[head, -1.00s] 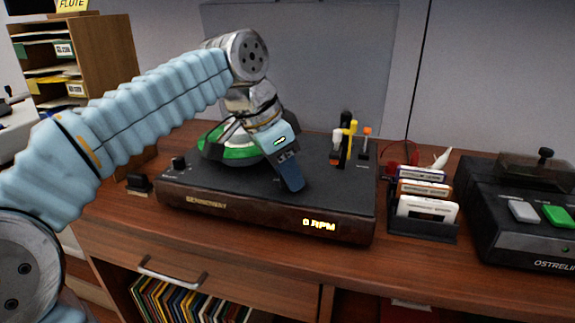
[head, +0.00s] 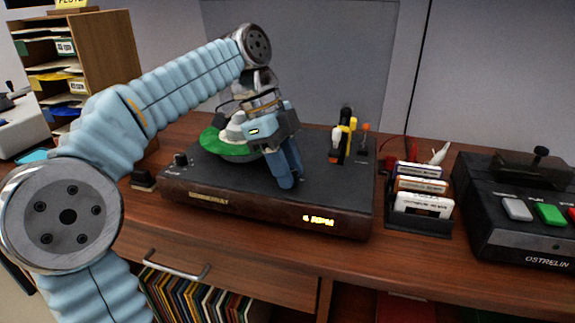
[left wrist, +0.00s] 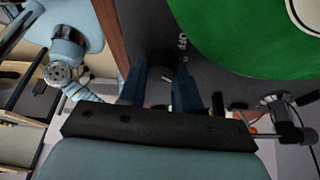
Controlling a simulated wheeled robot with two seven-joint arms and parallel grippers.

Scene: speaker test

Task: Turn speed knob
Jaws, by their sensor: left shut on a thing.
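The dark turntable (head: 240,198) with a wooden front stands on the desk. Its yellow display (head: 318,220) reads RPM, with a blurred leading digit. My left gripper (head: 289,182) points down at the front of its top panel, right of the green record (head: 222,146). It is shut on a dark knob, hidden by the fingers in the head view. In the left wrist view the knob (left wrist: 160,61) shows dimly between my left fingertips (left wrist: 160,72), beside the label OFF. Another small black knob (head: 180,159) stands at the turntable's left corner. My right gripper is out of view.
A lever assembly with yellow and black parts (head: 345,138) rises at the turntable's back right. A black rack (head: 420,222) with several cartridges and a black device with coloured buttons (head: 510,226) stand to the right. A shelf of papers (head: 105,62) stands back left.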

